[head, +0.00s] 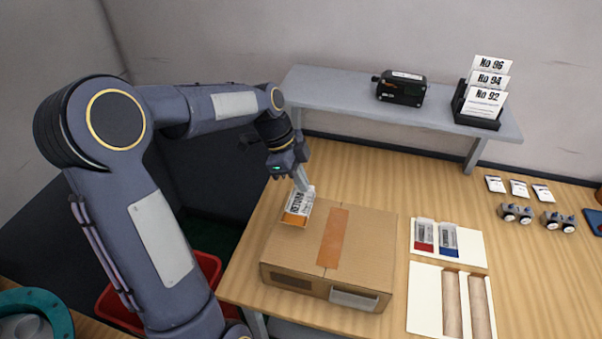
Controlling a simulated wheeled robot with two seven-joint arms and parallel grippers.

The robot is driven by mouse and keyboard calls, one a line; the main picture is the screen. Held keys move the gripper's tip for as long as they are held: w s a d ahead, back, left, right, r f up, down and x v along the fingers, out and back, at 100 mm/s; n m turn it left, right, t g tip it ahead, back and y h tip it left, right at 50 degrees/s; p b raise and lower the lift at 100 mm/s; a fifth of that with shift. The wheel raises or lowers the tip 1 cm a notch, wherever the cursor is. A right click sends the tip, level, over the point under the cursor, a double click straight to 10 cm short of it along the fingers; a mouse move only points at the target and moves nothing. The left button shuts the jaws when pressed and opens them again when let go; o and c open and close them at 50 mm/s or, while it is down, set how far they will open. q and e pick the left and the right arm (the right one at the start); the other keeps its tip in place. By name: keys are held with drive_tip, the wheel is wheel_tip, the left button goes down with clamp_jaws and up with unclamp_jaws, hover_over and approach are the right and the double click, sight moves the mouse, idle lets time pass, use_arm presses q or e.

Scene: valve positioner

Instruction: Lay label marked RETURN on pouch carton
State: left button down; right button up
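The label marked RETURN (298,206), white with an orange lower band, is at the back left corner of the pouch carton (365,245). The carton is a closed brown box with an orange-brown tape strip along its top. My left gripper (302,185) points down at the label's upper end, and its fingers look closed on it. I cannot tell whether the label touches the carton top or hangs just above it. My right gripper is not in view.
A grey shelf (345,95) behind carries a black device (401,88) and a holder with numbered cards (484,95). Right of the carton lie white trays (425,290) with pouches and brown rolls. Small metal parts (515,213) and packets (519,188) lie farther right. A red bin (120,308) stands below left.

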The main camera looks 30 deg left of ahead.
use_arm(q)
drive_tip(key=shift+f+b, duration=2.25)
drive_tip(key=shift+f, duration=1.3)
drive_tip(key=shift+f+b, duration=0.45)
drive_tip(key=shift+b, duration=0.4)
drive_tip(key=c, duration=1.6)
unclamp_jaws()
drive_tip(key=shift+a, duration=0.1)
drive_tip(key=w+v, duration=0.1)
drive_tip(key=v, duration=0.7)
drive_tip(key=s+d+f+n+t, duration=0.1)
drive_tip(key=s+d+n, duration=0.3)
drive_tip(key=s+n, duration=0.4)
drive_tip(key=s+d+f+n+t, duration=0.2)
drive_tip(key=s+d+n, duration=0.3)
drive_tip(key=s+n, duration=0.4)
drive_tip(key=s+t, duration=0.1)
drive_tip(key=s, duration=0.4)
drive_tip(key=shift+t+y, duration=0.3)
